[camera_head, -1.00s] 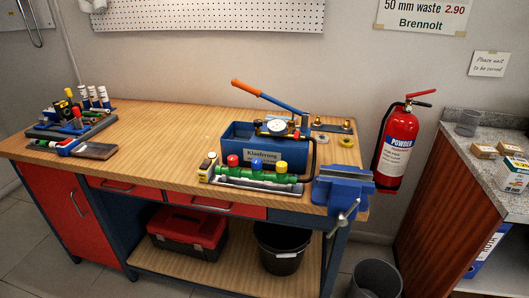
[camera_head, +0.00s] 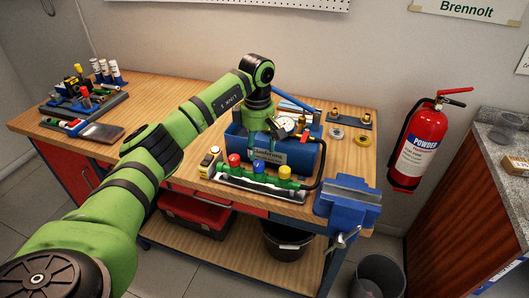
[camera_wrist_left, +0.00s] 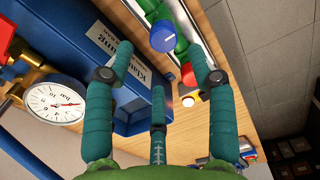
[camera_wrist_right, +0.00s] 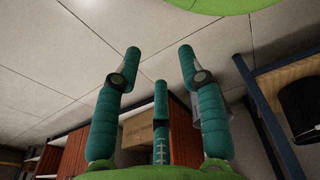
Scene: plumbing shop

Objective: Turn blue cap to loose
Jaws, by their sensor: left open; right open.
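The blue cap (camera_head: 258,167) sits on the green manifold at the front of the bench, between the red cap (camera_head: 234,160) and the yellow cap (camera_head: 285,172). In the left wrist view the blue cap (camera_wrist_left: 162,36) shows just beyond the fingertips, between their lines, with the red cap (camera_wrist_left: 188,72) beside the right finger. My left gripper (camera_wrist_left: 160,52) is open and empty. In the head view its hand hangs over the blue pump box, behind the caps, and its fingertips are hard to make out. My right gripper (camera_wrist_right: 160,55) is open and empty, away from the bench.
The blue pump box (camera_head: 300,158) with its pressure gauge (camera_head: 284,127) stands close behind the manifold. A blue vise (camera_head: 347,195) is at the bench's right corner. A black tool tray (camera_head: 104,108) is at the far left, with free bench top between.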

